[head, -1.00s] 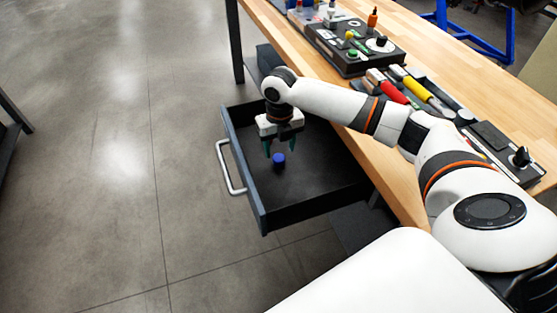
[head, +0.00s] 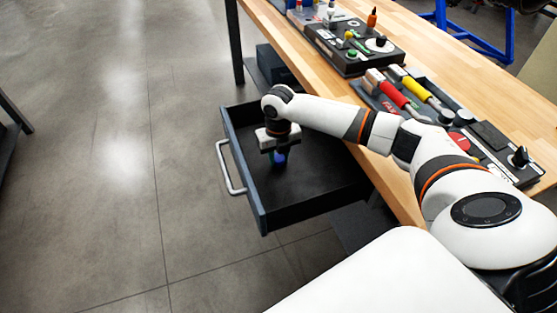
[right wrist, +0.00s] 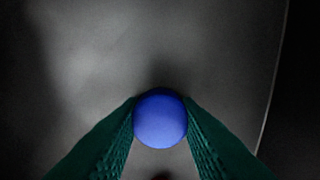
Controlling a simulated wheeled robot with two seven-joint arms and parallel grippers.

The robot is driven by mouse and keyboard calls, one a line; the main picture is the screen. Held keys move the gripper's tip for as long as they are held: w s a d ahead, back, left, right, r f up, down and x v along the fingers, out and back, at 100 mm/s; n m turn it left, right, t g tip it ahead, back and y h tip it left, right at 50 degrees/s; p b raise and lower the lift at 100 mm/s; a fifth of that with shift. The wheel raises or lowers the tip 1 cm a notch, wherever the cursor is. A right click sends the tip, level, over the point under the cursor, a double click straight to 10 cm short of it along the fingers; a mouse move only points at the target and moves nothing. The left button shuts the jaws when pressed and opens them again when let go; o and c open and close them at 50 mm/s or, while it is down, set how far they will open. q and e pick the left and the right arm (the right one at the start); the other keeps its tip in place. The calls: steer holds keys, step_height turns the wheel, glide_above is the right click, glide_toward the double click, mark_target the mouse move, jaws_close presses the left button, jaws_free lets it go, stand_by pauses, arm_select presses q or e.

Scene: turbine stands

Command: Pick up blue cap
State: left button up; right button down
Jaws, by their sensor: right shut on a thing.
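The blue cap (head: 279,158) is inside the open black drawer (head: 258,215), low near the drawer's floor. In the right wrist view the blue cap (right wrist: 160,118) shows as a round blue shape between two green fingers. My right gripper (head: 279,157) reaches down into the drawer and is shut on the blue cap, with a finger touching each side. In the right wrist view the gripper (right wrist: 161,120) covers the cap's two sides. I cannot tell whether the cap touches the drawer floor. My left gripper is not in view.
The drawer has raised walls and a silver handle (head: 229,170) on its left side. A wooden table (head: 440,65) holds a black panel (head: 355,45), a red-handled tool (head: 393,94) and a yellow-handled tool (head: 417,88). The rest of the drawer looks empty.

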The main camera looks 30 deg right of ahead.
mark_target(278, 158)
step_height(278, 158, up, 10)
steer(key=c, duration=1.7)
jaws_free()
steer(key=shift+c, duration=0.2)
jaws_close()
steer(key=shift+a, duration=0.1)
